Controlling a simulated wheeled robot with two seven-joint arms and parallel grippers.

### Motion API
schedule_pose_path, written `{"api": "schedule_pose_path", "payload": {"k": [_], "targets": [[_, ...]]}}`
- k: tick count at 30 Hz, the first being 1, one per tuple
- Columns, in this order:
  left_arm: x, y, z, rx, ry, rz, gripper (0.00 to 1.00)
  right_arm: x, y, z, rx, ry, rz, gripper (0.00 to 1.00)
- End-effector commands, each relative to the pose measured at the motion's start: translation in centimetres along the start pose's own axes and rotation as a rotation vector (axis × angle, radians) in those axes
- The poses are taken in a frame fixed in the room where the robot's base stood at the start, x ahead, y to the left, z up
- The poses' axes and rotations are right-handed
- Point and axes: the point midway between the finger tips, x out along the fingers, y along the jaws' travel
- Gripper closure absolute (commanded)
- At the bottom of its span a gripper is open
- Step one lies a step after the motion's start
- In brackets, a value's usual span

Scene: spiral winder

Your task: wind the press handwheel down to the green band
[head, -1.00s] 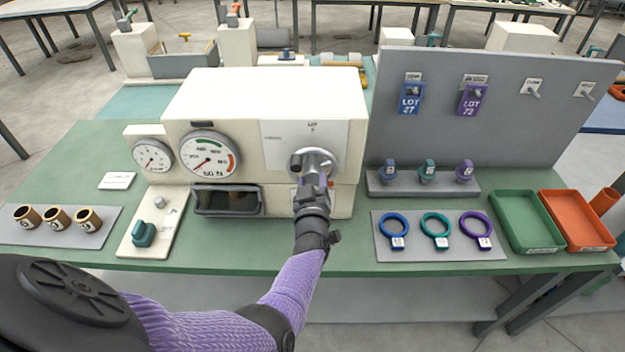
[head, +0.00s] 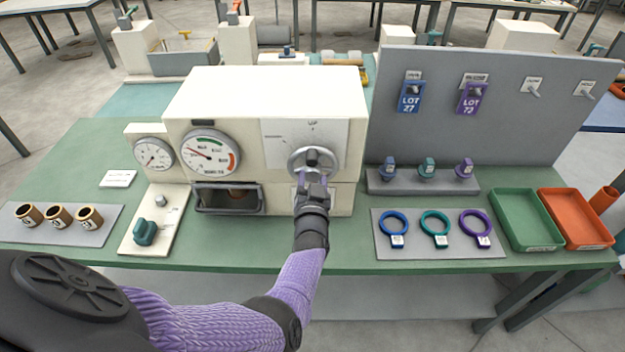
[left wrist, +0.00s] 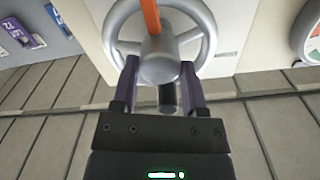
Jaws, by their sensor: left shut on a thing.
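The silver press handwheel (head: 297,164) is on the front of the cream press, under an "UP" label. My left gripper (head: 312,187) is at its lower middle, shut on the handwheel's grip. In the left wrist view, the silver handwheel (left wrist: 199,38) has an orange stripe, and the gripper's two fingers (left wrist: 160,92) stand either side of a dark peg below the hub. The large gauge (head: 210,153) has a green band at its top and a red band at right. Its needle points up and left, short of the green band. My right gripper is not in view.
Below the gauge is a framed opening (head: 228,198) with something brownish inside. Left of it are a small gauge (head: 153,154) and a teal knob (head: 144,232). At right are rings on a grey mat (head: 415,250), a green tray (head: 527,246) and an orange tray (head: 605,243).

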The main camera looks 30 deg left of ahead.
Motion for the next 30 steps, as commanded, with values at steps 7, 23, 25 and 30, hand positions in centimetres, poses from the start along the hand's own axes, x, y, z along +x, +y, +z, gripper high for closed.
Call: {"api": "schedule_pose_path", "payload": {"k": [7,23,25,30], "targets": [[-0.17,0.12,0.34,0.027,-0.009,0.005,1.0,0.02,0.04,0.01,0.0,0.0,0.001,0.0],[-0.1,0.08,0.22,0.026,-0.006,0.003,0.09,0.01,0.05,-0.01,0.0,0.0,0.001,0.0],[-0.08,0.06,0.18,0.026,-0.005,0.003,0.09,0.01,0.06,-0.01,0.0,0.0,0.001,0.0],[-0.05,0.03,0.11,0.026,-0.003,0.002,0.09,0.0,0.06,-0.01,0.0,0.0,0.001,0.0]]}}
